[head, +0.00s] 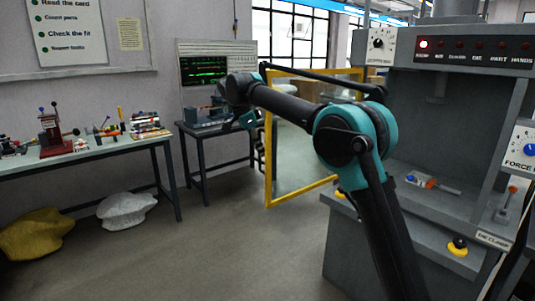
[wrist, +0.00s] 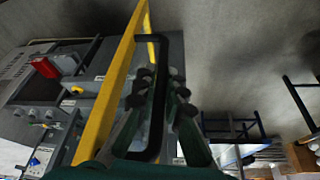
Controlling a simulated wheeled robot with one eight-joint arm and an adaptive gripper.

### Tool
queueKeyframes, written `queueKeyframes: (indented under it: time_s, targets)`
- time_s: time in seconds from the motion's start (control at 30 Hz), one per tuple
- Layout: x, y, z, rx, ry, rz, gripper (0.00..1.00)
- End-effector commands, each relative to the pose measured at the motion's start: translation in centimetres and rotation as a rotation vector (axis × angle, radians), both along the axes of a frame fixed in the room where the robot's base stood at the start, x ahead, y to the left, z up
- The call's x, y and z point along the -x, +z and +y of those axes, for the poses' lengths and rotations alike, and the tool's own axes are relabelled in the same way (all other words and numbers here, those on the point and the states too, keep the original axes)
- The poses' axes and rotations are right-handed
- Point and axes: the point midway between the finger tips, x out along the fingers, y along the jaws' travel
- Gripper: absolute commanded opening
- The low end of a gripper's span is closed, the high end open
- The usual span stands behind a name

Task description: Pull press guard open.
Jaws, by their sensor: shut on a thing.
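The press guard (head: 269,170) is a clear panel in a yellow frame. In the head view it stands swung out from the left side of the grey press (head: 455,110), and the press's front opening is uncovered. In the wrist view the yellow frame (wrist: 113,75) runs diagonally, with a black bar handle (wrist: 178,42) beside it. My gripper (wrist: 161,86) is shut on this handle, its dark fingers on both sides of the bar. In the head view my gripper (head: 258,145) is at the guard's left edge, small and partly blended with the frame.
A workbench (head: 100,153) with tools stands along the left wall. A yellow sack (head: 35,235) and a white sack (head: 127,210) lie on the floor. Floor left of the press is clear.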

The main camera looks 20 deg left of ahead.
Motion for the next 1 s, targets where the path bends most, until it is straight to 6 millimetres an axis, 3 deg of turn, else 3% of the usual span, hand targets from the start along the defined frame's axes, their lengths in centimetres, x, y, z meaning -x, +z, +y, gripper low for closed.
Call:
queueKeyframes:
  time_s: [0.33,0.9,0.93,1.0]
  targets:
    - [-2.2,-0.1,2.4,-0.002,0.002,0.002,0.00]
    - [-2.7,0.0,2.7,-0.002,0.001,0.001,0.00]
    - [-2.7,0.0,2.7,-0.002,0.001,0.001,0.13]
    - [-2.7,0.0,2.6,-0.001,0.001,0.000,0.22]
